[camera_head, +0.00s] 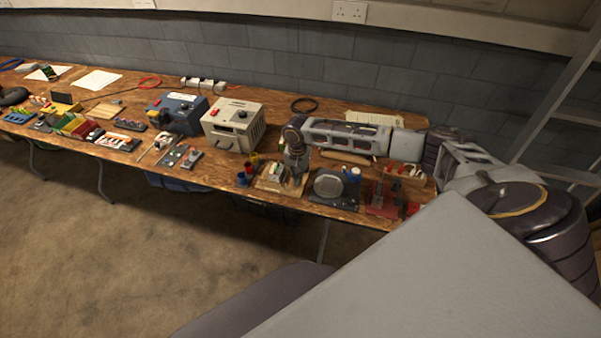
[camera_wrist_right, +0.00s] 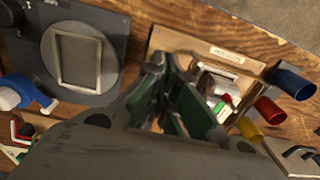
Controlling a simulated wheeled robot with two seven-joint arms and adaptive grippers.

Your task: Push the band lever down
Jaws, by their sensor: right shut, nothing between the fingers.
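My right gripper (camera_head: 296,172) is over the front part of the workbench, reaching down beside a wooden tray. In the right wrist view its fingers (camera_wrist_right: 168,95) with green pads are together, with nothing seen between them. I cannot make out which part is the band lever. A beige box (camera_head: 233,124) with a red part on its face and a blue box (camera_head: 178,113) with dark knobs stand to the left of the gripper. My left gripper is not in view.
The wooden tray (camera_wrist_right: 160,38) holds small items. Blue (camera_wrist_right: 291,80), red (camera_wrist_right: 269,110) and yellow (camera_wrist_right: 249,128) cups stand beside it. A dark plate with a round grey disc (camera_wrist_right: 78,57) lies on the other side.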

